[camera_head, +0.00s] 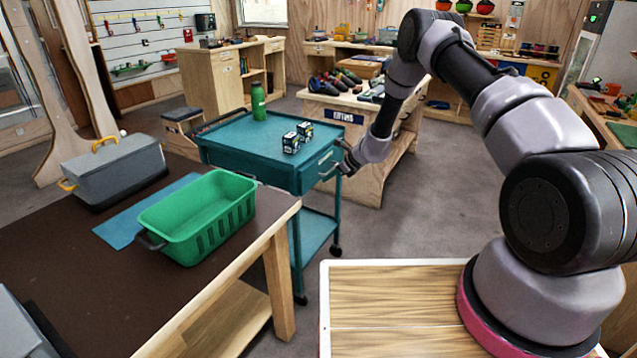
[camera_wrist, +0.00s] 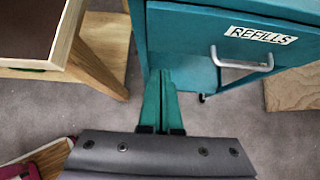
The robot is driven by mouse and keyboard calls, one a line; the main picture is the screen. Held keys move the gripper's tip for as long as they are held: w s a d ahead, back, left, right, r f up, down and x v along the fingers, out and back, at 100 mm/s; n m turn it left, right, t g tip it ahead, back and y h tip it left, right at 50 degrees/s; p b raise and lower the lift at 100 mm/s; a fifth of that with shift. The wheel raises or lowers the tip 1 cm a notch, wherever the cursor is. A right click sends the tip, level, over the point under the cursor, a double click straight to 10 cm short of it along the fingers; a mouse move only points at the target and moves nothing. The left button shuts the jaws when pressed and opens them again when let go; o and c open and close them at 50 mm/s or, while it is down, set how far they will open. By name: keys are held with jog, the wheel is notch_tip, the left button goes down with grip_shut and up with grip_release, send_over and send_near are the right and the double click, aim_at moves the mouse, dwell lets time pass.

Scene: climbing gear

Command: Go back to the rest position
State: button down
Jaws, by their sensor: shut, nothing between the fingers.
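My gripper (camera_head: 334,170) is in front of the teal cart (camera_head: 225,143), near its drawer handle in the head view. In the wrist view my gripper (camera_wrist: 164,82) has its two fingers together, with nothing between them. The cart's drawer front (camera_wrist: 230,60), labelled REFILLS, and its metal handle (camera_wrist: 240,64) lie beyond and to the right of the fingers. The drawer looks shut. Whether the fingertips touch the cart cannot be told.
A brown-topped table (camera_head: 110,290) at left holds a green basket (camera_head: 203,226) and a grey lidded box (camera_head: 115,168). Grey floor (camera_head: 400,220) is clear right of the cart.

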jog(key=s+d+r+n, duration=0.3)
jog(key=s+r, duration=0.1)
jog(key=r, duration=0.9)
jog(key=s+d+r+n, duration=0.2)
jog(key=s+r+n, duration=0.2)
jog(key=r, duration=0.9)
jog(key=s+d+r+n, duration=0.3)
jog(key=s+r, duration=0.1)
jog(key=r, duration=0.8)
jog(key=s+d+r+n+h, duration=0.1)
jog(key=s+d+r+n, duration=0.2)
jog(key=s+r, duration=0.4)
jog(key=s+d+r+n+h, duration=0.25)
jog(key=s+r, duration=0.25)
jog(key=s, duration=0.4)
jog(key=s+d+n+t+h, duration=0.1)
jog(key=s+d+n, duration=0.1)
jog(key=s+d, duration=0.2)
jog(key=s+d+r+n+t+h, duration=0.1)
jog(key=s+d, duration=0.3)
jog(key=s, duration=0.6)
jog(key=shift+s+r+n+t, duration=0.15)
jog(key=shift+s+n+t, duration=0.2)
jog(key=shift+n, duration=0.3)
jog(key=shift+d, duration=0.1)
